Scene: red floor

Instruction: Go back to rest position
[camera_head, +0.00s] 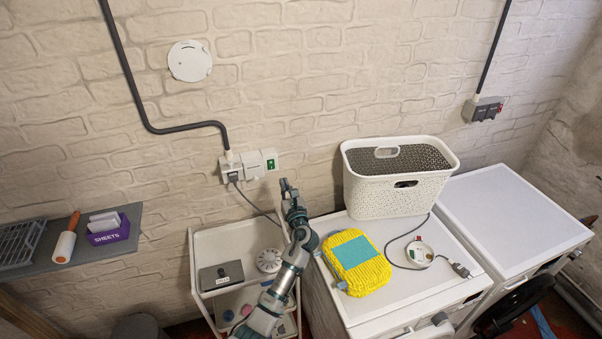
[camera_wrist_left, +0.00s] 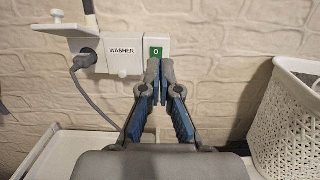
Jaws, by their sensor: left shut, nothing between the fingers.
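My left gripper (camera_head: 287,186) is raised in front of the brick wall, just right of the wall socket box (camera_head: 247,165). In the left wrist view its fingertips (camera_wrist_left: 160,75) meet, with nothing seen between them. They overlap the lower edge of the green switch (camera_wrist_left: 156,50) beside the "WASHER" label; I cannot tell whether they touch it. A grey plug (camera_wrist_left: 86,54) sits in the socket. Only my left arm is clearly recognisable in the head view. My right gripper is not seen.
A white perforated basket (camera_head: 400,190) and a yellow item with a teal patch (camera_head: 350,250) rest on the white machine right of my arm. A white trolley (camera_head: 205,285) holds a dark box (camera_head: 221,275). A grey shelf (camera_head: 100,250) with a purple box (camera_head: 108,232) is left.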

